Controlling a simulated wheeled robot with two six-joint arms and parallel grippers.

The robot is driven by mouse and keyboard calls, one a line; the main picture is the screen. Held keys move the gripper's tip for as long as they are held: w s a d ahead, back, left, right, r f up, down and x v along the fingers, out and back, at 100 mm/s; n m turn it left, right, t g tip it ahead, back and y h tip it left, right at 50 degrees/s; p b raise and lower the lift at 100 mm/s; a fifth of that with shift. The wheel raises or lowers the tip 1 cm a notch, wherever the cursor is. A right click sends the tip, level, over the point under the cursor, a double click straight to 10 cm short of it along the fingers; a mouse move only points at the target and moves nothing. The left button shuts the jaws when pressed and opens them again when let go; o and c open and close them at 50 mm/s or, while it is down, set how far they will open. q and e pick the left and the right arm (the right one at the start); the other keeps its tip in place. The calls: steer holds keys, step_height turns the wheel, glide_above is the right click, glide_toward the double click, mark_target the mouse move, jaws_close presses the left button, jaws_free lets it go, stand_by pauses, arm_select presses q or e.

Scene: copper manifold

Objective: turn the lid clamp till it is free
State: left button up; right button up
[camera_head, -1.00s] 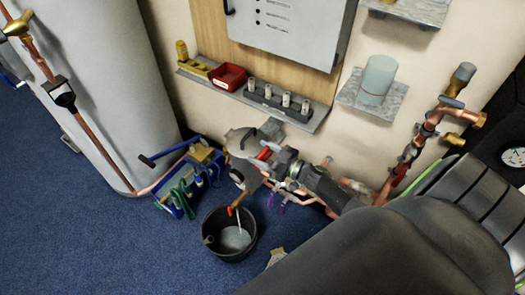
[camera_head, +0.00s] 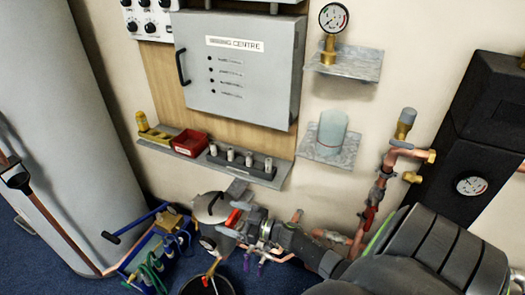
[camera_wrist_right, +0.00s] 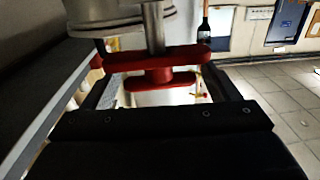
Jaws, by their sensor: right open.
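The lid clamp is red; a small part of it (camera_head: 234,217) shows beside the round grey lidded housing (camera_head: 208,206) in the head view. In the right wrist view the clamp (camera_wrist_right: 160,80) has a long red bar and a shorter red bar below it, on a metal stem (camera_wrist_right: 153,28). My right gripper (camera_head: 238,228) is at the housing. In the right wrist view its open fingers (camera_wrist_right: 158,72) stand on either side of the clamp's bars. I cannot tell whether they touch it. My left gripper is not in view.
A grey shelf (camera_head: 172,148) with a red tray (camera_head: 189,143) and a socket rack is above the housing. A black bucket (camera_head: 222,286) stands below. Copper pipes (camera_head: 376,190) rise at the right. A blue tool rack (camera_head: 128,258) stands on the floor at left.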

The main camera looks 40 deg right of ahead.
steer(key=b+v, duration=0.1)
steer(key=v, duration=1.6)
steer(key=shift+s, duration=0.15)
